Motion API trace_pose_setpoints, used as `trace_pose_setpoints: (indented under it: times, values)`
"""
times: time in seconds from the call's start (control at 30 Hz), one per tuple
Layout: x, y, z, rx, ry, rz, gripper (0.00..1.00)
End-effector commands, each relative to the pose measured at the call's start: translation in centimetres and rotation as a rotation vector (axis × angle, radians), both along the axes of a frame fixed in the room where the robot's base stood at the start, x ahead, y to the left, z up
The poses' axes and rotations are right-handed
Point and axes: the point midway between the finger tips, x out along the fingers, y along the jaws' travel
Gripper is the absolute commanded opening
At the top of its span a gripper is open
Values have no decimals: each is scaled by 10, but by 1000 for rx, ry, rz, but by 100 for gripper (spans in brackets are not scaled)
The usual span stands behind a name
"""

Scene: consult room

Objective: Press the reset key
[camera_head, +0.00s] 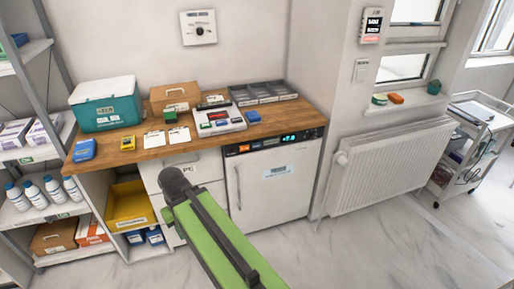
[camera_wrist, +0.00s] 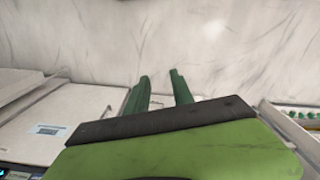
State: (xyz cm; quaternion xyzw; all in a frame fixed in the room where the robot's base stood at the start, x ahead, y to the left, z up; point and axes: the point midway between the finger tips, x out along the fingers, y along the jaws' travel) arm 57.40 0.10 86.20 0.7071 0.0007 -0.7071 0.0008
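I cannot make out a reset key by its lettering. A dark control panel (camera_head: 270,143) with lit orange and blue displays runs along the top of the white cabinet (camera_head: 262,190) under the counter. A white wall unit (camera_head: 198,27) with a dial is above the counter, and another wall unit (camera_head: 371,25) with a screen is right of it. In the wrist view my gripper (camera_wrist: 159,78) has two green fingers standing apart, with nothing between them. The pale marbled surface lies beyond them. In the head view my green arm is in front of the cabinet, and the fingers are not distinguishable.
The wooden counter (camera_head: 148,151) holds a teal box (camera_head: 104,108), a brown case (camera_head: 174,94), a grey compartment tray (camera_head: 262,93) and several small items. Shelves stand left. A radiator (camera_head: 390,170) and a trolley (camera_head: 480,130) are right. The floor (camera_head: 400,250) at front right is clear.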

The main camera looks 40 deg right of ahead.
Motion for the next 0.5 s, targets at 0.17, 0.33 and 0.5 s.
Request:
trace_pose_setpoints:
  times: [0.17,0.33,0.5]
  values:
    - [0,0,0,0,0,0,4]
    - [0,0,0,0,0,0,0]
    - [0,0,0,0,0,0,0]
